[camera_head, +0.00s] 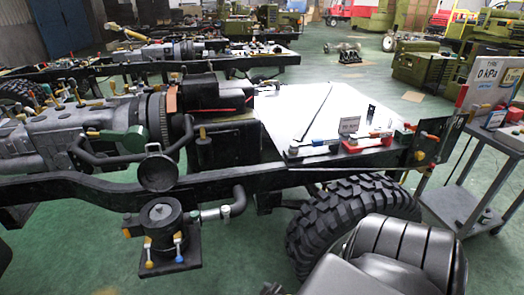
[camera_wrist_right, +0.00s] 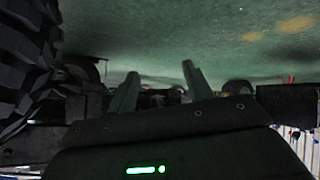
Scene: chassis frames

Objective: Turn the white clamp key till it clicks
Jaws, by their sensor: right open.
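A small pale, whitish key (camera_head: 226,211) sits on the clamp around the short pipe (camera_head: 212,214), between the round black canister (camera_head: 161,215) and the dark bent hose (camera_head: 239,199). It is small, and I cannot tell its turn angle. My right gripper (camera_wrist_right: 157,84) shows only in the right wrist view, with its two grey fingers apart and nothing between them. The clamp key cannot be made out in that view. My left gripper is not in view.
A big black tyre (camera_head: 340,212) stands right of the pipe under the chassis rail (camera_head: 100,190). A white panel (camera_head: 325,108) carries red and blue tools at its front edge. A grey trolley (camera_head: 455,205) stands at right. Green floor (camera_head: 100,265) is free at lower left.

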